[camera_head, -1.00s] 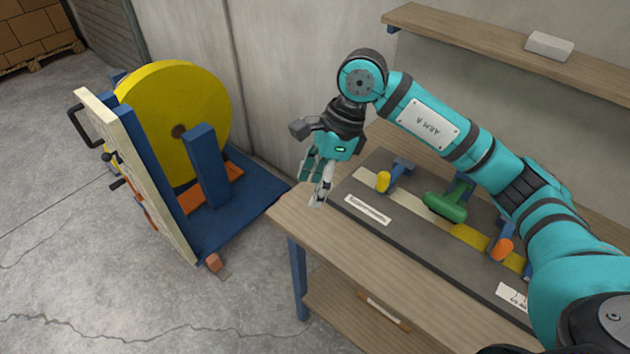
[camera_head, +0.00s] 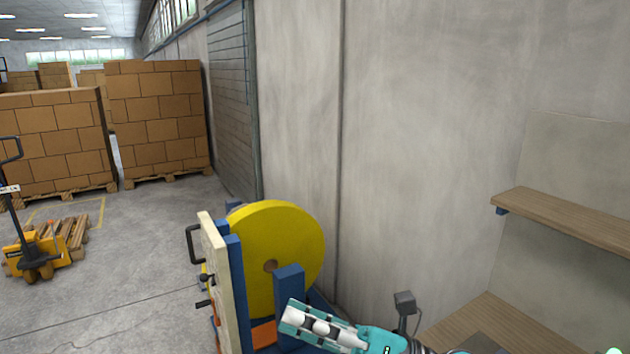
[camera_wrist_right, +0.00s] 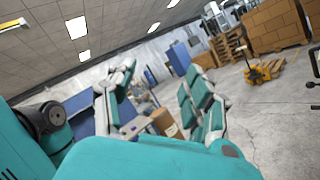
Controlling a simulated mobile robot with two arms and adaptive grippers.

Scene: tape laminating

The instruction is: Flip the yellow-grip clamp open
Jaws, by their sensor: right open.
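The yellow-grip clamp is not in view now, and most of its dark board is below the picture. My right gripper (camera_head: 322,326) shows at the bottom of the head view, teal with pale finger pads, in front of the blue stand of the yellow reel. In the right wrist view my right gripper (camera_wrist_right: 162,88) has its two fingers spread wide with nothing between them. My left gripper is in neither view.
A large yellow reel (camera_head: 293,240) stands on a blue frame with a pale panel (camera_head: 216,270). A wooden shelf (camera_head: 565,220) juts from the right wall above the bench top (camera_head: 495,320). Stacked cartons (camera_head: 155,120) and a yellow pallet jack (camera_head: 35,260) are farther back; the floor between is clear.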

